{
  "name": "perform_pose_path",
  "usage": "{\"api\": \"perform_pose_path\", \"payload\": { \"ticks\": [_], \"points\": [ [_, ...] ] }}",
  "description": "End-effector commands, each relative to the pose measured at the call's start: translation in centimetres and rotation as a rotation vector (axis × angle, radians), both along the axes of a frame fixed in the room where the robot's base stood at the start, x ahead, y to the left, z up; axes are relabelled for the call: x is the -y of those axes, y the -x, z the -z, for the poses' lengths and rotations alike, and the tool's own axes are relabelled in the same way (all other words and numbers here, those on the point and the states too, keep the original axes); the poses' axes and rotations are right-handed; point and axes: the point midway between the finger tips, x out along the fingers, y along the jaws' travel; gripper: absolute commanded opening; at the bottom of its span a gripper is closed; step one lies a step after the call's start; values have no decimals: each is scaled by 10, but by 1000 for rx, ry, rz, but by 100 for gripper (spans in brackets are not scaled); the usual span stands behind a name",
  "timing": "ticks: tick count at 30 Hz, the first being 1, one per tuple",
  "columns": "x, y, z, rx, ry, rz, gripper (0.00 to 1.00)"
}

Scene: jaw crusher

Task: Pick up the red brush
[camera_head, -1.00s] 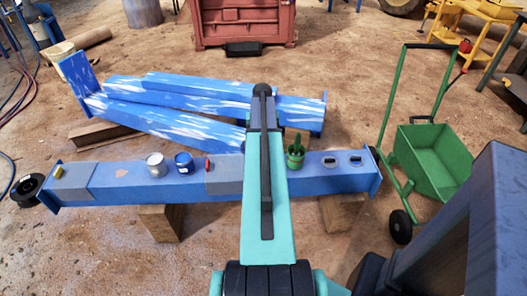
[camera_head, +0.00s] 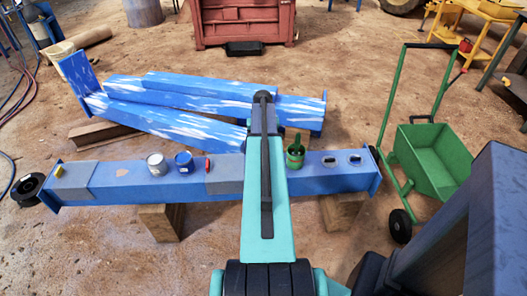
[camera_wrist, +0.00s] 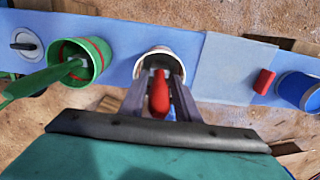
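The red brush (camera_wrist: 159,92) shows in the wrist view as a red handle rising from a light-rimmed can (camera_wrist: 141,68) on the blue beam. My gripper (camera_wrist: 162,82) has one finger on each side of the handle, with gaps showing between them. The fingers look open, and the handle does not look clamped. The brush's lower end is hidden in the can. In the head view my arm covers the brush, its can and my gripper.
A green pot with a green brush (camera_wrist: 82,60) stands left of the gripper in the wrist view. A grey sheet (camera_wrist: 225,65), a small red object (camera_wrist: 264,80) and a blue can (camera_wrist: 298,92) lie to the right. The blue beam (camera_head: 215,197) rests on wooden blocks.

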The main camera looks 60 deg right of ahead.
Motion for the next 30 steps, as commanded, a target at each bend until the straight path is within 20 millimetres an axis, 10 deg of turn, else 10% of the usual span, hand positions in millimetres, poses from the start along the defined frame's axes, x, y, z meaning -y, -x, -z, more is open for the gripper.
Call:
{"api": "perform_pose_path", "payload": {
  "ticks": [5, 19, 30],
  "points": [
    [0, 0, 0, 0, 0, 0, 0],
    [0, 0, -7, 1, 1, 1, 0],
    [0, 0, -51, 1, 2, 1, 0]
  ]
}}
